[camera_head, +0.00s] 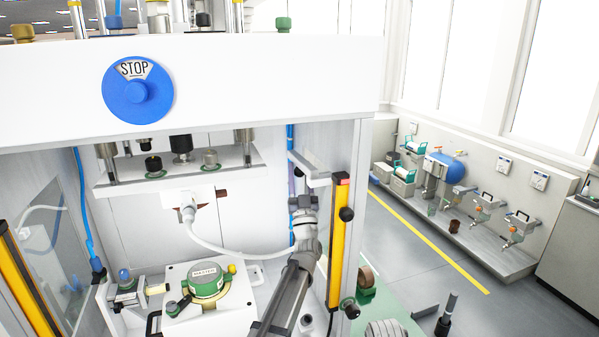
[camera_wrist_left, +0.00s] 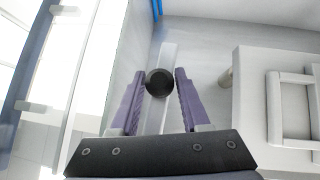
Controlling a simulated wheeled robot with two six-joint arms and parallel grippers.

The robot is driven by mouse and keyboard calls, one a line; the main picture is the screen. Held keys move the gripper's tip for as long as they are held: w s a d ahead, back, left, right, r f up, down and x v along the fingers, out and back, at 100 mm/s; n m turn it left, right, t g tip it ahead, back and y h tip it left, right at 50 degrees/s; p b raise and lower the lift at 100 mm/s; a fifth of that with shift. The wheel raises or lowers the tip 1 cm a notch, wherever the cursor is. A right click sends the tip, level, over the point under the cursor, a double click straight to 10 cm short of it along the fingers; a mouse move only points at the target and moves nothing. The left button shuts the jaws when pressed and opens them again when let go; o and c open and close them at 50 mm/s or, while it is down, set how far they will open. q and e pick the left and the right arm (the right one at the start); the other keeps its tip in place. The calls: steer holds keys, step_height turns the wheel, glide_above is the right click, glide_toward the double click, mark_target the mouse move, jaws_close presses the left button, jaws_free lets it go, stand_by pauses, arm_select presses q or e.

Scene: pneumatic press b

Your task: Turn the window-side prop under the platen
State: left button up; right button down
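The platen (camera_head: 172,168) hangs level inside the press. A pale bar with its end by the right-hand inner wall (camera_head: 313,168) looks like the window-side prop, but I cannot be sure. My left arm rises from the bottom, its gripper (camera_head: 300,192) near this bar, right of the platen; its fingers are unclear there. In the left wrist view the two purple fingers (camera_wrist_left: 160,88) stand apart on either side of a round black knob (camera_wrist_left: 159,82). The knob nearly fills the gap; I cannot tell whether they grip it. Behind it runs a pale upright strip (camera_wrist_left: 171,60).
A green-topped round part (camera_head: 206,280) sits in a fixture under the platen. A white hose (camera_head: 235,252) crosses behind it. A yellow-and-black post (camera_head: 338,240) with a black knob (camera_head: 346,214) stands right of my arm.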

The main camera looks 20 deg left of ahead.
arm_select(q)
jaws_close()
stand_by(1.0)
